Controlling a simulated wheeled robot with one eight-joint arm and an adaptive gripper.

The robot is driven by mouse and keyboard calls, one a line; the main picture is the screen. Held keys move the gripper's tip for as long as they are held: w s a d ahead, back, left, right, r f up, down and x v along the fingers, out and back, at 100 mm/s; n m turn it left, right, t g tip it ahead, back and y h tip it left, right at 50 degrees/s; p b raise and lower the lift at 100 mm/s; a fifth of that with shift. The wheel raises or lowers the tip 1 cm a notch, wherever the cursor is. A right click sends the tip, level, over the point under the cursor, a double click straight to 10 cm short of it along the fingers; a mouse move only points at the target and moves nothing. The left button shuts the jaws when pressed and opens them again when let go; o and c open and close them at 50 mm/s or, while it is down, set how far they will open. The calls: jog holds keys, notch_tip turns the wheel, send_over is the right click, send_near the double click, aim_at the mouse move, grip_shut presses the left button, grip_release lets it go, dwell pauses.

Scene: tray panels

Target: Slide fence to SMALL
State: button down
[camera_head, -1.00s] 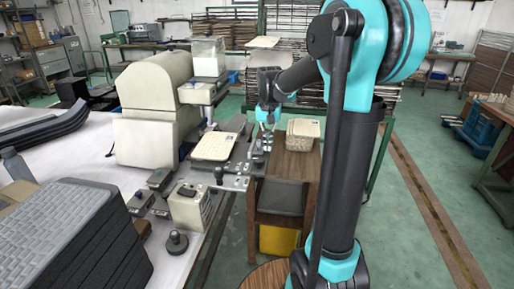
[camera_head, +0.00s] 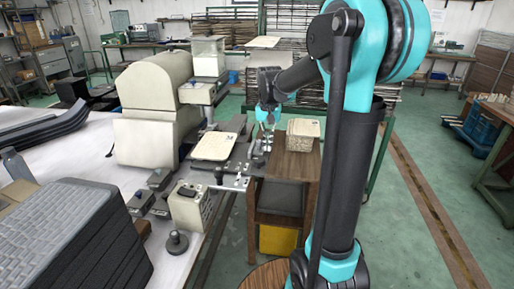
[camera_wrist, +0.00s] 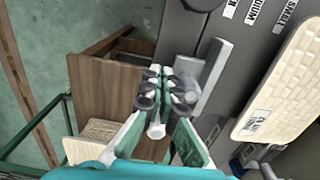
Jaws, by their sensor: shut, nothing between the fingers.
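The fence appears to be the light grey bar (camera_wrist: 214,78) on the dark grey machine deck (camera_wrist: 240,62) in the wrist view. Labels MEDIUM (camera_wrist: 256,11) and SMALL (camera_wrist: 286,15) show on the deck at the top, with a partly cut label left of them. SMALL is nearest the cream panel. My gripper (camera_wrist: 165,88) is shut and empty, just left of the bar; I cannot tell whether it touches it. In the head view my gripper (camera_head: 268,128) is over the deck's right end, and the fence is too small to make out clearly.
A cream panel (camera_head: 214,147) lies on the machine, whose large beige housing (camera_head: 155,105) stands behind left. A stack of panels (camera_head: 302,128) sits on a wooden cart (camera_head: 292,165) to the right. A stack of dark trays (camera_head: 82,230) is at front left.

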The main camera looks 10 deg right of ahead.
aim_at(253, 145)
jog(key=shift+a, duration=0.15)
jog(key=shift+w+a, duration=0.35)
jog(key=shift+a, duration=0.7)
jog(key=shift+w+a, duration=0.35)
jog(key=shift+a, duration=0.7)
jog(key=shift+w+a, duration=0.35)
jog(key=shift+a, duration=0.7)
jog(key=shift+d, duration=0.15)
jog(key=shift+s+d, duration=0.2)
jog(key=shift+d, duration=0.25)
jog(key=shift+r, duration=3.55)
jog(key=shift+s, duration=0.1)
